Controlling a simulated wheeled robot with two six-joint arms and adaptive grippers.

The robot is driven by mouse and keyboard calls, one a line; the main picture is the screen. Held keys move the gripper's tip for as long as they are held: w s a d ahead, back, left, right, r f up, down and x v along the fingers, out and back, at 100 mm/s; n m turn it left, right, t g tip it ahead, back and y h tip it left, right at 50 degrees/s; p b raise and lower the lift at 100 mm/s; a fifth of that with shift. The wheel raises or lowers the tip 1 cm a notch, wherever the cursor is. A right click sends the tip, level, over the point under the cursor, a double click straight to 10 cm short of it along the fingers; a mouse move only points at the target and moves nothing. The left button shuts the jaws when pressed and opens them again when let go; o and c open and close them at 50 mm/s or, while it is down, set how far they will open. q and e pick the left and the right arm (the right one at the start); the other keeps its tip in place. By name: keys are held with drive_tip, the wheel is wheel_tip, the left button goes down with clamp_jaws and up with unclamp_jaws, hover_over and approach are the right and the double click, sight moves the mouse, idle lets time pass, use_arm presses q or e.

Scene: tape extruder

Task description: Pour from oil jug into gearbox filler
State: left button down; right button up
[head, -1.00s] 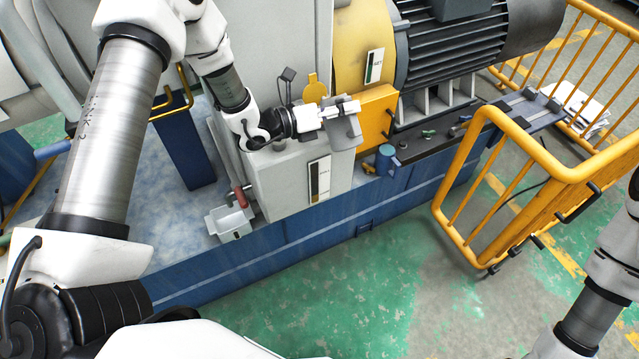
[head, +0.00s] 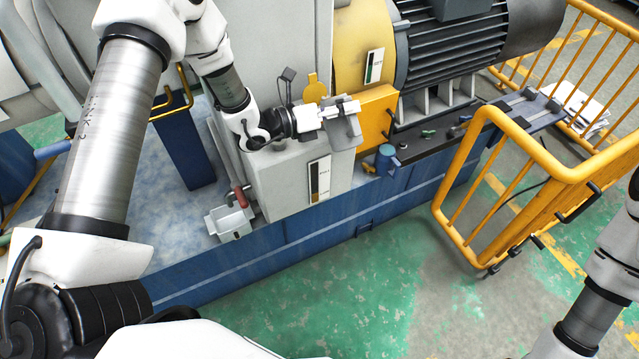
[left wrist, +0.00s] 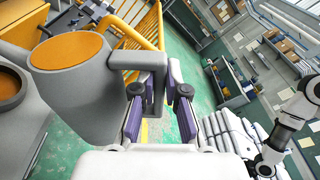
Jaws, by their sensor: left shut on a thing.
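The oil jug (left wrist: 75,88) is a grey vessel with an orange oil surface showing at its wide mouth in the left wrist view. My left gripper (left wrist: 160,95) is shut on its side handle. In the head view, the left gripper (head: 343,108) is above the front right of the grey gearbox housing (head: 283,180), with the small grey jug (head: 346,132) at its fingers. A round brownish opening with a grey rim (left wrist: 10,88), possibly the filler, lies beside the jug at the left wrist view's left edge. I cannot tell whether they touch. My right gripper is out of view.
A yellow guard (head: 360,115) and ribbed motor (head: 455,50) stand right of the housing. A blue cup-like part (head: 385,158) is on the blue base. A grey tray (head: 231,222) sits at the front left. Yellow railings (head: 555,165) stand at the right; green floor in front is clear.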

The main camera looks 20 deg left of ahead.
use_arm(q)
drive_tip(key=shift+w+a+r+n, duration=0.2)
drive_tip(key=shift+a+n, duration=0.1)
drive_tip(key=shift+n, duration=0.2)
idle(2.3)
drive_tip(key=shift+w+a+n+b, duration=0.25)
drive_tip(key=shift+a+n+b, duration=0.15)
drive_tip(key=shift+n, duration=0.1)
drive_tip(key=shift+r, duration=0.1)
idle(2.0)
drive_tip(key=shift+w+a+r+n, duration=0.25)
drive_tip(key=shift+a+r+n, duration=0.05)
drive_tip(key=shift+r+n, duration=0.2)
idle(2.1)
